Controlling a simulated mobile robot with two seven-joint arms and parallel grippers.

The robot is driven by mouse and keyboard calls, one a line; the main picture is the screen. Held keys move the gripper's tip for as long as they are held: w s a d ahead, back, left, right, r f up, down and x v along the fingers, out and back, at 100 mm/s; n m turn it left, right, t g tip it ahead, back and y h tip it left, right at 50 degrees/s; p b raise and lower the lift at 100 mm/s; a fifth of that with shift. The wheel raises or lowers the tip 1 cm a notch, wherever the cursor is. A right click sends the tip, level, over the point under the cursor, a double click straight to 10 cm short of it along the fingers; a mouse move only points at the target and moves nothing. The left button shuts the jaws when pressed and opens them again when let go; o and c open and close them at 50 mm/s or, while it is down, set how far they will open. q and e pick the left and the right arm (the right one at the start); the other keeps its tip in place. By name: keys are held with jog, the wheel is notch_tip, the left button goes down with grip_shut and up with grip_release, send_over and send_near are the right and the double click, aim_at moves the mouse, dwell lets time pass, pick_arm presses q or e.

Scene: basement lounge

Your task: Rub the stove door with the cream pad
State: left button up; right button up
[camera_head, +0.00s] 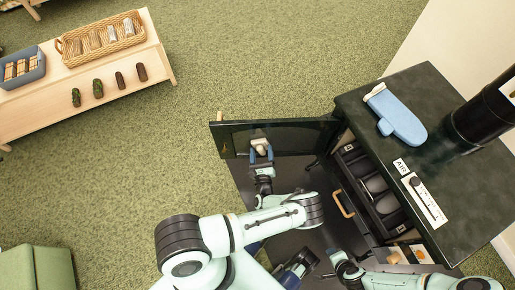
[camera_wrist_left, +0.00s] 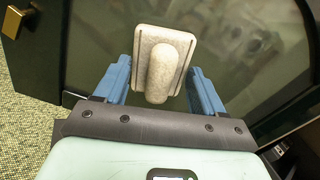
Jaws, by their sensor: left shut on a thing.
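The cream pad (camera_head: 261,144) is a pale, speckled block with a rounded grip; in the left wrist view the pad (camera_wrist_left: 162,65) fills the space between the blue fingers. My left gripper (camera_head: 262,157) is shut on it. The stove door (camera_head: 300,137) is a dark framed panel standing open from the stove. The pad is in front of the door's glassy face; the left wrist view also shows this door (camera_wrist_left: 235,45). Whether the pad touches the glass is hidden. My right arm shows at the bottom right, but its jaws cannot be made out.
The dark stove (camera_head: 450,185) stands right, with a blue mitt (camera_head: 397,115) on top and a black flue pipe (camera_head: 488,115). A brass knob (camera_wrist_left: 20,20) is at the door's free edge. A wooden bench (camera_head: 120,62) with a wicker basket (camera_head: 103,37) stands upper left. Green carpet is clear between.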

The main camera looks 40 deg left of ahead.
pick_arm(q)
jog(key=shift+w+d+b, duration=0.9)
jog(key=shift+w+d, duration=1.2)
jog(key=shift+w, duration=0.1)
jog(key=shift+w+d+b, duration=0.6)
jog(key=shift+w+d, duration=0.45)
jog(key=shift+d, duration=0.05)
jog(key=shift+s+d, duration=0.1)
jog(key=shift+p+v, duration=0.6)
jog(key=shift+v, duration=2.3)
jog(key=shift+v, duration=1.5)
